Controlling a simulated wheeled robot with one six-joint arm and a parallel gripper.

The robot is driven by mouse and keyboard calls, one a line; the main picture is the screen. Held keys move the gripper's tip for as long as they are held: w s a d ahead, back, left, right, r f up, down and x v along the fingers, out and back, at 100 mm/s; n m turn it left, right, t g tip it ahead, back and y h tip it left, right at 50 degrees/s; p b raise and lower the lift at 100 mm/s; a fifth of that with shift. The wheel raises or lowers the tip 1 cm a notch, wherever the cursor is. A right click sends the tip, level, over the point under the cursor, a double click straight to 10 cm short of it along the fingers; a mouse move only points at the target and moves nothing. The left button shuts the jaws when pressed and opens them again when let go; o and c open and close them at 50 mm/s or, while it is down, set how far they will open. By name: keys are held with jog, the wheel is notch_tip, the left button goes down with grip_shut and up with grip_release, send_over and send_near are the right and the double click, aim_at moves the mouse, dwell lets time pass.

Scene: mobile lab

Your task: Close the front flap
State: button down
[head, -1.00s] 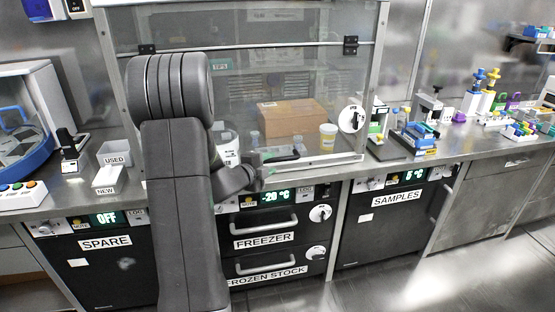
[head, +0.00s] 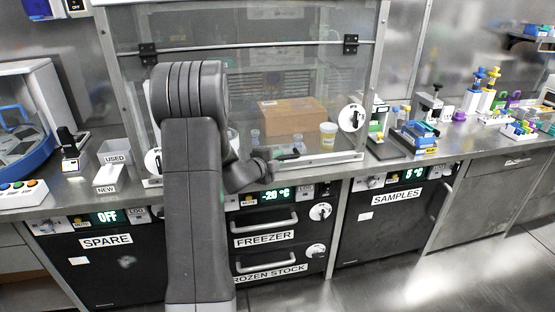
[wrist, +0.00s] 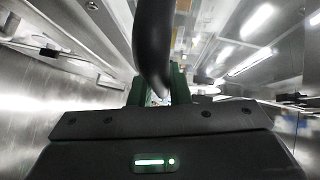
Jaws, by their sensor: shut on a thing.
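The front flap (head: 250,82) is a clear panel hung from two black hinges below the top of the cabinet. It hangs down, with its lower edge close to the counter's front; I cannot tell whether a small gap remains. A dark handle (head: 288,155) runs along its lower part. My gripper (head: 269,167) is at the left part of this handle, partly hidden by my own arm. In the wrist view my gripper (wrist: 157,92) has its green fingers shut on the dark curved handle (wrist: 152,45).
Behind the flap are a cardboard box (head: 292,117) and a white tub (head: 328,135). White round latches (head: 351,118) sit at the sides. Freezer drawers (head: 264,225) are below.

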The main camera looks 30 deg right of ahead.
jog(key=shift+m+t+h, duration=0.3)
jog(key=shift+m+t, duration=0.1)
jog(key=shift+m, duration=0.1)
jog(key=w+b, duration=0.2)
jog(key=w+d+b, duration=0.1)
jog(key=w+b, duration=0.1)
jog(key=shift+f, duration=0.25)
jog(key=c, duration=1.6)
grip_release()
jog(key=shift+w, duration=0.1)
jog(key=shift+o, duration=1.2)
jog(key=shift+w+f, duration=0.1)
jog(key=shift+f, duration=0.05)
